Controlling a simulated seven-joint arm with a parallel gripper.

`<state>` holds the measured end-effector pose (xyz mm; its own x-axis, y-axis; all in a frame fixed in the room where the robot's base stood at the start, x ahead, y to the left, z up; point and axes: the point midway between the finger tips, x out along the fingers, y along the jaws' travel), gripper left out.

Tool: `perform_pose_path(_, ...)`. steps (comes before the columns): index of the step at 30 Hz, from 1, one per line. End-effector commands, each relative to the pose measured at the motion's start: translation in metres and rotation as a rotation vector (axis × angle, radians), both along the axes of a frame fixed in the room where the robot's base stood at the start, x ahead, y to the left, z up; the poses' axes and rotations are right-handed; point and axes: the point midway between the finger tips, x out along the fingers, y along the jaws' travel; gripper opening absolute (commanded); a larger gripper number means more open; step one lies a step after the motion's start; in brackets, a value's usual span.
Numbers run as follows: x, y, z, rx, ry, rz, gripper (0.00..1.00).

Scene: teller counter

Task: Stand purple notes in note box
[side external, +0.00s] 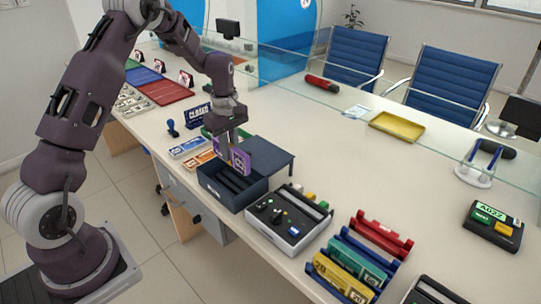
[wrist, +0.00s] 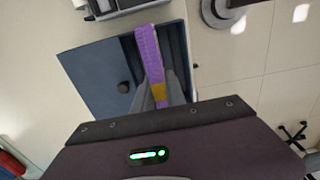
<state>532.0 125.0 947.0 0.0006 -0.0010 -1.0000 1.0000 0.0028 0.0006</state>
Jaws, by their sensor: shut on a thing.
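The purple notes (side external: 241,160) are a bundle held upright on edge by my gripper (side external: 232,146), above the back part of the dark blue note box (side external: 229,204). My gripper is shut on them. In the wrist view the purple notes (wrist: 147,48) reach out from between the fingers (wrist: 160,94), with a gold band at the grip. They lie over the open note box (wrist: 181,48), lengthwise along it. Dark dividers show inside the box. Whether the notes' lower edge is inside the box or just above it is hard to tell.
A flat blue-grey panel (side external: 268,152) adjoins the box's far side. A grey coin tray (side external: 287,222) stands close to its right. Orange and blue notes (side external: 187,147) lie to its left. Coloured note holders (side external: 352,262) stand farther right. A glass screen runs behind.

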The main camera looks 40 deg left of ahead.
Motion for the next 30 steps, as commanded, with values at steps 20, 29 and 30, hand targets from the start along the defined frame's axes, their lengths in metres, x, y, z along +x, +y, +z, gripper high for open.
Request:
perform_pose_path(20, -0.018, 0.021, -0.043, 0.001, 0.000, -0.003, 0.00)
perform_pose_path(29, -0.018, 0.020, -0.042, 0.001, 0.000, -0.002, 0.00)
perform_pose_path(30, -0.018, 0.020, -0.042, 0.001, 0.000, -0.002, 0.00)
